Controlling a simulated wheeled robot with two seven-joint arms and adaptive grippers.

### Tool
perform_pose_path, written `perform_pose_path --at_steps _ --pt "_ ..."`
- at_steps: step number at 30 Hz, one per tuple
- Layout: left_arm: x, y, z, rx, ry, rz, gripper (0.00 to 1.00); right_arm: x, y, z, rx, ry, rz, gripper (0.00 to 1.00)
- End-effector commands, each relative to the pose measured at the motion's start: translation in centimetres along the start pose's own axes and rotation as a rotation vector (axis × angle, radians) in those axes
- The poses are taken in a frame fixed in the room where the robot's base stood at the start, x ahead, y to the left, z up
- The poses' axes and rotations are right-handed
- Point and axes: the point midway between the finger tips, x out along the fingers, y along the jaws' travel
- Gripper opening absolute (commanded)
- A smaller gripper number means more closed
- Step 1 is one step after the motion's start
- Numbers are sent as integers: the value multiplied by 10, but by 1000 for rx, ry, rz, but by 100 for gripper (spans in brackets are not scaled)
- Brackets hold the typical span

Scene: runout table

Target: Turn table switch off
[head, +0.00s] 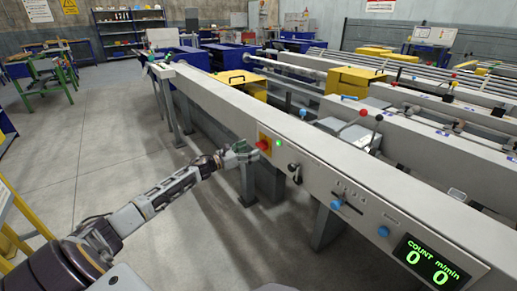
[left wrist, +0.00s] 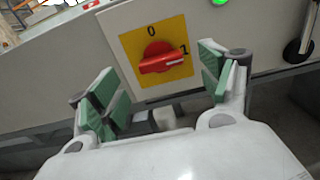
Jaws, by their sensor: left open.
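The table switch is a red rotary knob (left wrist: 158,57) on a yellow plate (left wrist: 128,42) marked 0 and 1. Its pale pointer line lies toward the 1. In the head view the switch (head: 264,143) sits on the front face of the grey runout table (head: 222,105). My left gripper (head: 243,153) is just in front of and left of it, open. In the left wrist view its green-padded fingers (left wrist: 160,82) stand on either side of the knob's lower part, with nothing held. My right gripper is not in view.
A lit green lamp (head: 279,142) is right of the switch, then a black-knobbed lever (head: 294,170), blue knobs (head: 336,205) and a display (head: 431,262) reading 0 and 0. Yellow housings (head: 351,80) stand behind. The floor at left is open.

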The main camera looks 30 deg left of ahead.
Motion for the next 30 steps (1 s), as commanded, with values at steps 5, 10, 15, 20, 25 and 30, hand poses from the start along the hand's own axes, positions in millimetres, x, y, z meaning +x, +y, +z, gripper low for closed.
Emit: perform_pose_path --at_steps 5,10,15,20,25,30 --pt "10 0 0 -1 -1 0 79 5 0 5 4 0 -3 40" --pt "20 0 0 0 -1 0 79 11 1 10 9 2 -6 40" --pt "29 0 0 0 -1 0 79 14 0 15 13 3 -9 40" --pt "38 0 -1 -1 -1 1 79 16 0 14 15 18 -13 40" --pt "47 0 0 -1 -1 1 79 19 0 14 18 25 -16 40" --pt "52 0 0 0 -1 1 79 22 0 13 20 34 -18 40"
